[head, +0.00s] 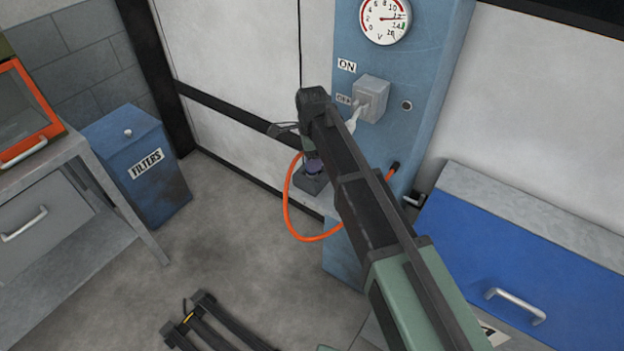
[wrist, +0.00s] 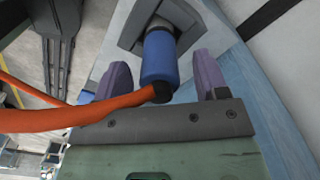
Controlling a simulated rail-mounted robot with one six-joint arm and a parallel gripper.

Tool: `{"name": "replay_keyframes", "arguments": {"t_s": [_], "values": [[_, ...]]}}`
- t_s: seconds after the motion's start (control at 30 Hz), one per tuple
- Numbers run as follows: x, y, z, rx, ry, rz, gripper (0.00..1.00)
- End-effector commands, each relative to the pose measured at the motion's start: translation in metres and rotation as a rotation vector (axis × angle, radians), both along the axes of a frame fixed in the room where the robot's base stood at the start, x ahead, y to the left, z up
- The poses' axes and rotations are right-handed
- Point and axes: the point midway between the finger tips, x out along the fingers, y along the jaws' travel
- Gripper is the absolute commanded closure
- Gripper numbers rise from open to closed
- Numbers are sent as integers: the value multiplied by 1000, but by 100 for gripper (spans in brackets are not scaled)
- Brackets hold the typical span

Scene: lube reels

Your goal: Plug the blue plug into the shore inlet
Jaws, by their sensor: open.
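The blue plug (wrist: 160,62) shows in the wrist view between the two purple fingers of my gripper (wrist: 163,78), with visible gaps on both sides. My gripper is open around it. The plug's far end meets a grey collar in the dark square housing of the shore inlet (wrist: 131,32). How deep it sits cannot be told. An orange cable (wrist: 60,118) leaves its near end to the left. In the head view my gripper (head: 312,162) points down over the dark inlet housing (head: 312,186), and the plug is hidden behind my arm.
A blue panel (head: 425,60) with a gauge (head: 386,17) and a grey switch box (head: 371,98) stands behind my arm. A blue filters bin (head: 140,165) is at left, a blue-fronted drawer unit (head: 540,270) at right. The floor between is mostly clear.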

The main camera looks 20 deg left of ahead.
Motion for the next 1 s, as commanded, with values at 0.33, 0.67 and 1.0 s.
{"name": "replay_keyframes", "arguments": {"t_s": [0.33,0.67,1.0], "values": [[0,0,-18,0,0,0,38],[0,0,-18,0,0,0,88],[0,0,-16,0,0,0,95]]}}
